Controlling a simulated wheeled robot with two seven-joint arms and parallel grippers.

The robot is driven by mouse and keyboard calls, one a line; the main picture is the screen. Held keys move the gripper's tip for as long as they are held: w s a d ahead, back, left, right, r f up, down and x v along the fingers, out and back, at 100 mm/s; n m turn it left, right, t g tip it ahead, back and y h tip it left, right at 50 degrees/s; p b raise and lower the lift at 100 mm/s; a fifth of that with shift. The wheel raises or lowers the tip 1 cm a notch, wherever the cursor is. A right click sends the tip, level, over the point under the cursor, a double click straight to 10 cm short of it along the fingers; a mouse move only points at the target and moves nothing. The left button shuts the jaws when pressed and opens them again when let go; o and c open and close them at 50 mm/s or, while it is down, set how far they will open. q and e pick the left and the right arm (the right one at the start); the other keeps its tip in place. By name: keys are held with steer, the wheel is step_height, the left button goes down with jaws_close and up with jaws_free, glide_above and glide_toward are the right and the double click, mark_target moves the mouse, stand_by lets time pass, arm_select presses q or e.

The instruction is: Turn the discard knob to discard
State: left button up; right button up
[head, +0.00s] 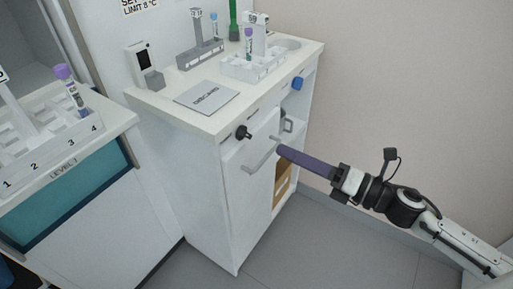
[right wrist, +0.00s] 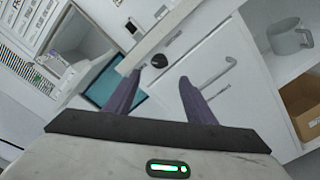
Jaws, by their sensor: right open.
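A black knob (head: 243,132) sits on the front of the white cabinet, just below the counter edge and left of the door handle (head: 262,157). In the right wrist view the black knob (right wrist: 160,61) shows just beyond and between the fingertips, not touched. A blue knob (head: 298,83) is farther right on the same front. I cannot read which knob is marked discard. My right gripper (head: 281,150) has purple fingers and points left at the cabinet front, to the right of the black knob. It is open and empty in the right wrist view (right wrist: 162,77). My left gripper is not in view.
The cabinet top holds a grey lettered plate (head: 207,96), a white tube rack (head: 253,66) and a grey stand (head: 199,53). A tube rack (head: 84,128) stands at left. Floor at right is clear.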

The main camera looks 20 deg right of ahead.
mark_target(249, 136)
steer(key=p+x, duration=0.1)
steer(key=x, duration=0.8)
steer(key=shift+w+r, duration=0.1)
steer(key=shift+r, duration=0.05)
steer(key=shift+w+a, duration=0.4)
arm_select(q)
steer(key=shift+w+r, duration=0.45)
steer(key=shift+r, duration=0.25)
arm_select(e)
steer(key=shift+c, duration=0.9)
steer(key=c, duration=0.9)
arm_select(q)
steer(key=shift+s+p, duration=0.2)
steer(key=shift+p, duration=0.1)
arm_select(e)
steer(key=shift+o, duration=0.2)
